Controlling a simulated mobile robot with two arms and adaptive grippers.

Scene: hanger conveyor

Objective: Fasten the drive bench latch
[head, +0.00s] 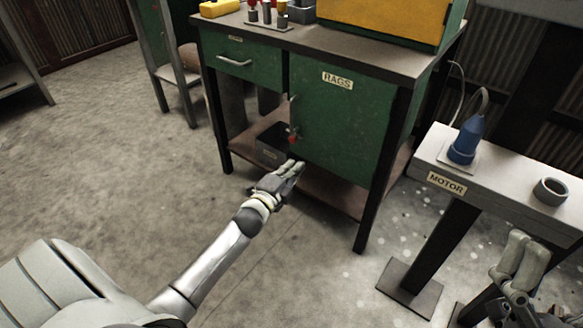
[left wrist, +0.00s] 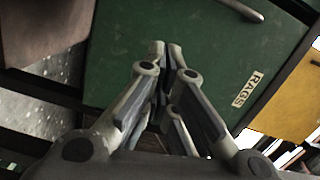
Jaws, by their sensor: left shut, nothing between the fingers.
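The green bench (head: 400,62) has a door marked RAGS (head: 345,115), which looks closed; it also fills much of the left wrist view (left wrist: 120,60). A small latch with a red tip (head: 293,138) sits at the door's left edge. I cannot make out whether it is engaged. The latch cannot be picked out in the left wrist view. My left gripper (head: 293,168) is shut and empty, just below the red tip, in front of the door's lower left corner. My right gripper (head: 524,258) is at the lower right, away from the bench; its finger gap is unclear.
A dark box (head: 271,153) stands on the bench's lower shelf (head: 335,193), close to my left gripper. A drawer (head: 236,60) is above. At right, a stand marked MOTOR (head: 500,180) carries a blue plug (head: 466,138) and a grey ring (head: 551,191). The floor at left is clear.

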